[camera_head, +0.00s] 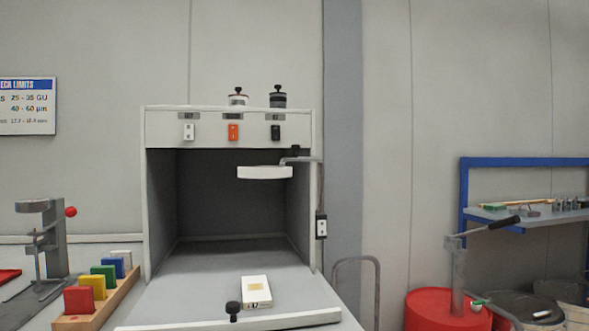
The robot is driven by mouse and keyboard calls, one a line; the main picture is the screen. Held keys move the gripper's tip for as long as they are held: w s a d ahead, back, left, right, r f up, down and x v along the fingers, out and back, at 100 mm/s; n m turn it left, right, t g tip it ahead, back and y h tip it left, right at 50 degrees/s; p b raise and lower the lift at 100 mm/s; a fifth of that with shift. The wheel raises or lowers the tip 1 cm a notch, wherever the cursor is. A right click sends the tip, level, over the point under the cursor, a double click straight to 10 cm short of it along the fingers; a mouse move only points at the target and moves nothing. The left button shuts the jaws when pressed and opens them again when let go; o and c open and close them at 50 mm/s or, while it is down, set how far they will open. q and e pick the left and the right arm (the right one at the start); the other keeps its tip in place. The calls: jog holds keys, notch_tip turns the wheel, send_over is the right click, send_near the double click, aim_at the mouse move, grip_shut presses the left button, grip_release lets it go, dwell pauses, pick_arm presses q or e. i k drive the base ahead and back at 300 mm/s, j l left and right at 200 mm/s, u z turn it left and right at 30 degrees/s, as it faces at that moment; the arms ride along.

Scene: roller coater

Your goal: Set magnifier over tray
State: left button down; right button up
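The magnifier (264,173) looks like a flat white round head seen nearly edge-on. It hangs on a thin jointed arm (305,159) from the right side of a grey viewing booth (230,125), in front of the dark interior. What looks like the tray (195,297) is the grey surface at the booth's open front, with a pale front edge and a black knob (233,309). A small white block (256,291) with a tan square on top lies on it. The magnifier head is well above this surface, farther back than the block. Neither gripper is in view.
Left of the booth stand a wooden rack (125,290) of coloured blocks and a grey press (50,240) with a red knob. To the right are a curved metal rail (357,260), a red drum (432,312), buckets and a blue-framed shelf (463,200).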

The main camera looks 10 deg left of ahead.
aim_at(281, 171)
jog(key=i+l+u, duration=0.35)
jog(key=l, duration=0.3)
jog(key=i+l+u, duration=0.15)
jog(key=l+u, duration=0.25)
jog(key=l, duration=0.3)
jog(key=i+l+u, duration=0.1)
jog(key=l+u, duration=0.25)
jog(key=l, duration=0.35)
jog(key=l+u, duration=0.35)
jog(key=l, duration=0.45)
